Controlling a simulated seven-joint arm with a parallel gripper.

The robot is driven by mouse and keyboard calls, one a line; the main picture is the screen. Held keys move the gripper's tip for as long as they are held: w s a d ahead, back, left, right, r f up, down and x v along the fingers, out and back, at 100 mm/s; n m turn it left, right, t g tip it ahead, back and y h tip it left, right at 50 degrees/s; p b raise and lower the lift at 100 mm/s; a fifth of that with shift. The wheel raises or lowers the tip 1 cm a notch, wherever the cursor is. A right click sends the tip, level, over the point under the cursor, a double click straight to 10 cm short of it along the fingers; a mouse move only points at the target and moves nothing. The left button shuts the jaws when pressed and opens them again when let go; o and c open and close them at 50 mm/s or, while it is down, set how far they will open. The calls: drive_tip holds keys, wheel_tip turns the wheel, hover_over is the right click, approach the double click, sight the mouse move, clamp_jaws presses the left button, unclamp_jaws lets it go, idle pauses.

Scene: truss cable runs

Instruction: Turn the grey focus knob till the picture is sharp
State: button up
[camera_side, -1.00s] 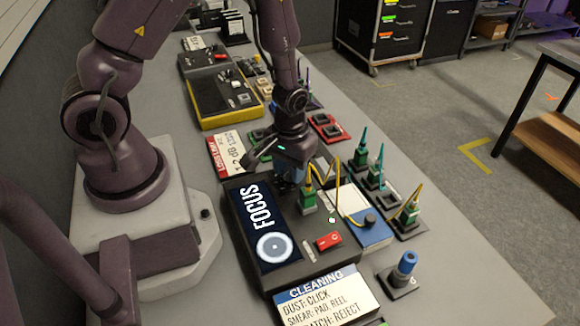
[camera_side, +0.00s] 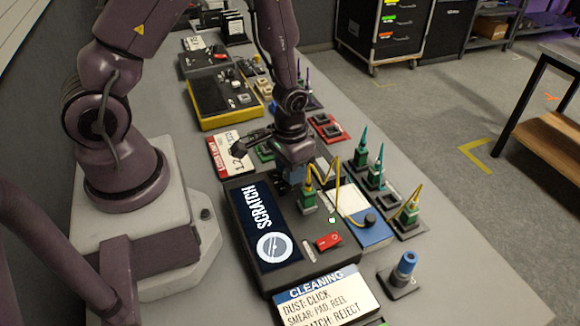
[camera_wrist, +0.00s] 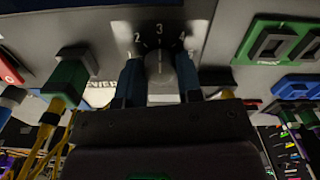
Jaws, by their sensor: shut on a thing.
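The grey focus knob (camera_wrist: 160,70) shows in the wrist view under a printed dial, with 2, 3 and 4 readable and the 3 straight above it. My gripper (camera_wrist: 160,82) has its blue fingers on both sides of the knob and is shut on it. In the side view my gripper (camera_side: 292,175) is at the far end of the dark scope box (camera_side: 300,268) and hides the knob. The scope's screen (camera_side: 265,222) reads SCRATCH, above a round picture (camera_side: 274,248) crossed by a line. The picture's outlines look crisp.
A green connector with a yellow cable (camera_side: 308,197) stands close right of my gripper. A red switch (camera_side: 328,241) is on the box. A CLEANING card (camera_side: 325,297) lies in front, and a blue-capped holder (camera_side: 403,270) stands at right.

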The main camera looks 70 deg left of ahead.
drive_tip(key=o, duration=0.9)
drive_tip(key=shift+o, duration=0.2)
wheel_tip(320, 180, up, 13)
drive_tip(key=s+d+r+m+t, duration=0.1)
drive_tip(key=s+r, duration=0.3)
drive_tip(key=r, duration=0.4)
drive_tip(key=s+d+r+m+t, duration=0.1)
drive_tip(key=s+r+t, duration=0.3)
drive_tip(key=r, duration=0.5)
drive_tip(key=shift+s+d+r+t, duration=0.25)
drive_tip(key=shift+s+d+t, duration=0.05)
drive_tip(key=shift+s+d, duration=0.2)
